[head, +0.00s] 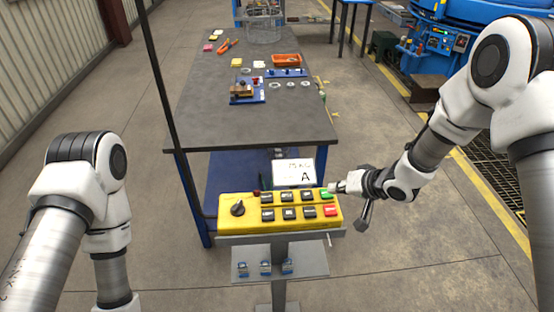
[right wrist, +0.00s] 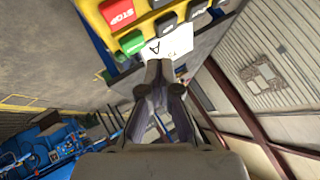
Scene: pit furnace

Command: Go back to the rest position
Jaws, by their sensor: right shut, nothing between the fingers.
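My right gripper (head: 340,187) is shut and empty at the right end of the yellow control panel (head: 252,223). In the head view its tips are close beside the green button (head: 326,195). In the right wrist view my right gripper (right wrist: 158,68) points at the white sign marked A (right wrist: 170,48), with the green button (right wrist: 131,42) and red STOP button (right wrist: 118,13) just beyond and left. I cannot tell whether the tips touch anything. My left arm shows at the left of the head view, but its gripper is out of the picture.
The panel stands on a grey post with a lower shelf (head: 308,262). Behind it is a dark-topped workbench (head: 215,120) with an orange tray (head: 286,60) and small parts. A thin dark pole crosses the left side. Blue machinery (head: 440,40) is at the back right. Open floor lies on both sides.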

